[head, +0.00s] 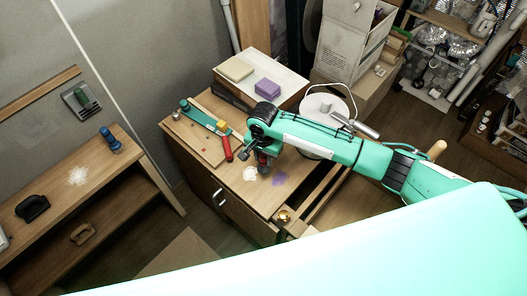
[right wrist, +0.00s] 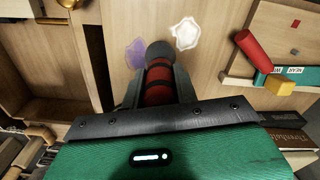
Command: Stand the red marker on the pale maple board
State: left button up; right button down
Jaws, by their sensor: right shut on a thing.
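My right gripper (head: 263,158) is shut on the red marker, a red cylinder with dark bands and a dark grey rounded end. The marker shows in the right wrist view (right wrist: 158,84) between the fingers, its grey end pointing away from the camera. The gripper is over the wooden cabinet top, to the right of the pale maple board (head: 192,141); whether the marker touches the top is unclear. The board also shows at the upper right of the right wrist view (right wrist: 274,22), with a small red square on it. My left gripper is not in view.
A plain red cylinder (head: 227,149) lies by the board's right edge. A teal strip (head: 205,116) and a yellow block (head: 222,125) are at its back. White (head: 250,174) and purple (head: 279,178) patches mark the cabinet top. Stacked books (head: 236,101) stand behind.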

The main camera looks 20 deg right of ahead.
aim_at(263, 168)
jog(key=shift+f, duration=0.2)
jog(key=shift+s+a+r+p, duration=0.1)
jog(key=shift+r+p, duration=0.1)
jog(key=shift+p, duration=0.5)
notch_tip(263, 168, down, 6)
jog(key=shift+r+b, duration=0.2)
jog(key=shift+b, duration=1)
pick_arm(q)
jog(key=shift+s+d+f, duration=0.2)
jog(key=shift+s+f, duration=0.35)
pick_arm(e)
jog(key=shift+f, duration=0.4)
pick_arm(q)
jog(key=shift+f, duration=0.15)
pick_arm(e)
jog(key=shift+f, duration=0.5)
jog(key=c, duration=1)
grip_release()
jog(key=shift+r, duration=0.1)
